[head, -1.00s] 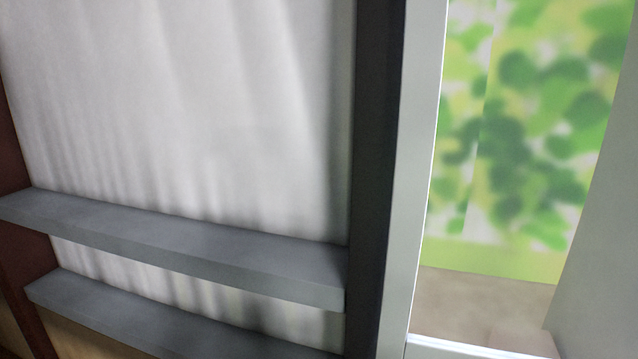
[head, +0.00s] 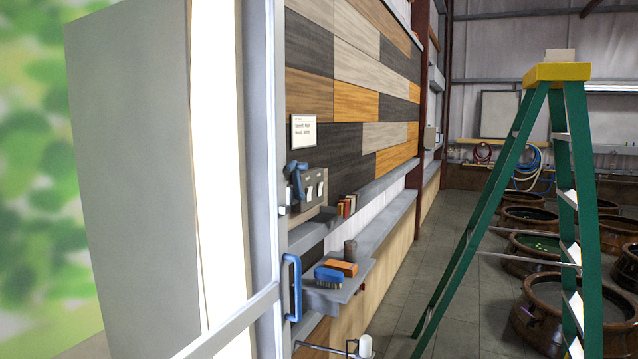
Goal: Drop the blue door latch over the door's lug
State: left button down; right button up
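A blue latch-like piece (head: 297,179) is on the wall beside the doorway, just left of a switch plate. A blue pull handle (head: 292,287) is lower, at the pale upright of the door frame (head: 268,160). A tall grey panel (head: 130,180), which looks like the door standing open, is at the left with bright light along its right edge. I cannot make out the lug. Neither of my grippers is in view.
A green stepladder with a yellow top (head: 557,72) stands at the right. A shelf holds a blue brush (head: 328,277) and an orange block (head: 340,267). Grey floor (head: 430,280) is clear between wall and ladder.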

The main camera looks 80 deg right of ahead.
aim_at(293, 166)
jog(key=z, duration=2.3)
